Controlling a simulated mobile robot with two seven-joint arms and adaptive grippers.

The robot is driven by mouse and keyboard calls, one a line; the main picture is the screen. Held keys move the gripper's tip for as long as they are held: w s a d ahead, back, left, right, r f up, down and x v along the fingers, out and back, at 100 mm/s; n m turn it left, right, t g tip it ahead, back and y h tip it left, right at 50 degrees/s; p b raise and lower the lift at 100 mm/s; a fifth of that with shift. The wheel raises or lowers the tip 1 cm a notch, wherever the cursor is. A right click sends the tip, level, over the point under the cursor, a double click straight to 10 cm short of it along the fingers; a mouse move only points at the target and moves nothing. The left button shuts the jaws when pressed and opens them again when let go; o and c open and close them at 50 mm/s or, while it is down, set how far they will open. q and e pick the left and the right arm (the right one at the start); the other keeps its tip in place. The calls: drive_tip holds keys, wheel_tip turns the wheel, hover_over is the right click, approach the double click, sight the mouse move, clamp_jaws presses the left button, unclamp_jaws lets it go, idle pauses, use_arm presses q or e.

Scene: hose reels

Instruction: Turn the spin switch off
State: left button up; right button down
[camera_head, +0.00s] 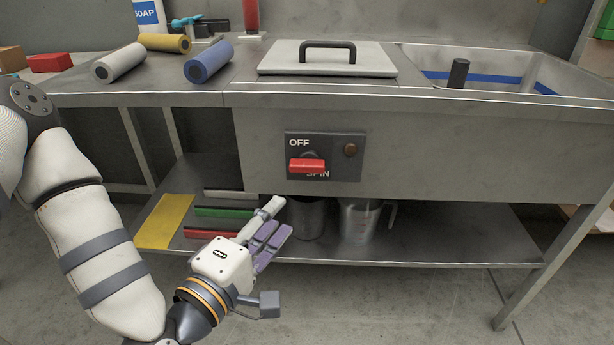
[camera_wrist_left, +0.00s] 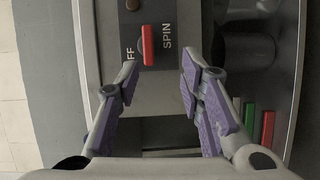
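The spin switch is a red bar handle (camera_head: 307,166) on a dark plate (camera_head: 350,170) on the front of the steel counter. In the head view the bar lies roughly level, below the word OFF and just above the word SPIN, which it partly covers. It also shows in the left wrist view (camera_wrist_left: 148,45), beyond the fingertips and between the two words. My left gripper (camera_head: 276,222) is below and slightly left of the switch, apart from it. Its purple-padded fingers are spread with nothing between them (camera_wrist_left: 160,78). My right gripper is in neither view.
A round brown button or lamp (camera_head: 350,150) sits right of the switch. The lower shelf (camera_head: 430,235) holds metal jugs (camera_head: 358,222), coloured bars and a yellow sheet (camera_head: 165,220). A lid with a black handle (camera_head: 327,60) and coloured rolls lie on the counter top.

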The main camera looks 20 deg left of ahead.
sight(305, 169)
use_arm(q)
drive_tip(key=shift+t, duration=0.3)
drive_tip(key=w, duration=0.4)
drive_tip(key=w+r, duration=0.1)
drive_tip(key=w, duration=0.3)
drive_tip(key=w+d+b, duration=0.1)
drive_tip(key=w, duration=0.3)
drive_tip(key=shift+w+r, duration=0.15)
drive_tip(key=shift+w, duration=0.25)
drive_tip(key=c, duration=0.8)
drive_tip(key=shift+r, duration=0.1)
clamp_jaws()
drive_tip(key=shift+a, duration=0.1)
